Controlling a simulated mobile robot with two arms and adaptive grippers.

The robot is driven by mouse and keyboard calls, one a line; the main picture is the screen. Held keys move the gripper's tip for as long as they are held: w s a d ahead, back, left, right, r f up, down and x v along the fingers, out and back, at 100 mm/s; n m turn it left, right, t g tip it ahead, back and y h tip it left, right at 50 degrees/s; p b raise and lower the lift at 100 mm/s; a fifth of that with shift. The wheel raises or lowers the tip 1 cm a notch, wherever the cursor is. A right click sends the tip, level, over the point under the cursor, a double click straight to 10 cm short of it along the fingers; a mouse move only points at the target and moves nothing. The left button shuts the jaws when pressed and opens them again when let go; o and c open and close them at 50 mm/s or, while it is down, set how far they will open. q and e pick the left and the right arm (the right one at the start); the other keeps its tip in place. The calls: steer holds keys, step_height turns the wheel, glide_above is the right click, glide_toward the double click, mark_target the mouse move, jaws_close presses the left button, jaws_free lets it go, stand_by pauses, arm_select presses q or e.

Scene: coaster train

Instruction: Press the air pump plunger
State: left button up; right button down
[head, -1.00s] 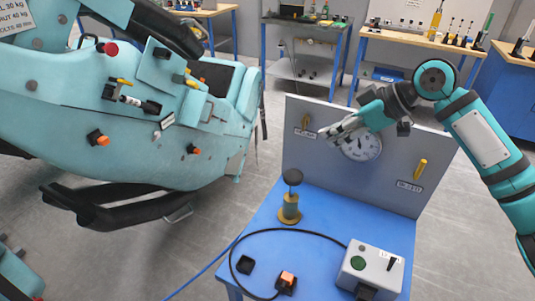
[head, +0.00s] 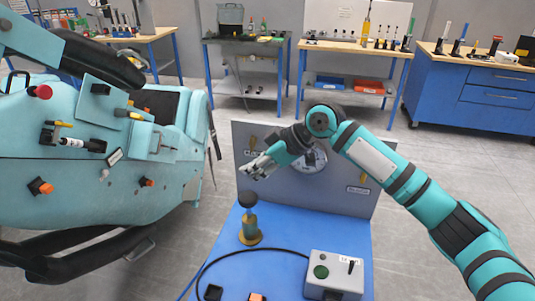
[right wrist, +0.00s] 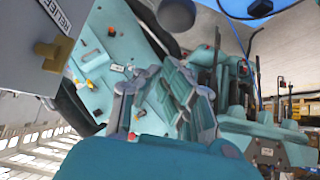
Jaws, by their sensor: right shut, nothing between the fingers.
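The air pump (head: 250,232) stands upright on the blue table, with a brass body and a dark round plunger knob (head: 247,199) on top. The knob is raised above the body on its rod. My right gripper (head: 257,169) is shut and empty. In the head view it appears just above and slightly right of the knob, with a visible gap between them. In the right wrist view, the gripper's fingers (right wrist: 165,105) show low in the middle, and a dark round knob (right wrist: 177,13) shows at the top edge. My left gripper is not in view.
A grey panel (head: 345,200) with a round gauge (head: 312,160) and brass valves stands behind the pump. A grey control box (head: 335,275) with a green button sits at the front right; a black cable crosses the table. The teal coaster train (head: 90,185) is at left.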

mark_target(250, 201)
steer(key=f, duration=0.1)
steer(key=a+f+p, duration=0.1)
steer(key=f, duration=0.2)
steer(key=shift+w+a, duration=0.2)
steer(key=shift+a, duration=0.05)
steer(key=shift+d+f+p, duration=0.15)
steer(key=shift+f+p, duration=0.25)
steer(key=shift+f, duration=0.3)
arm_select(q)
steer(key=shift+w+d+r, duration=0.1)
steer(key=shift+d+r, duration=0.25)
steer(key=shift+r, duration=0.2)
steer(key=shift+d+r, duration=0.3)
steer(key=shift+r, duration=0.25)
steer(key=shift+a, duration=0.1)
arm_select(e)
steer(key=shift+f, duration=0.15)
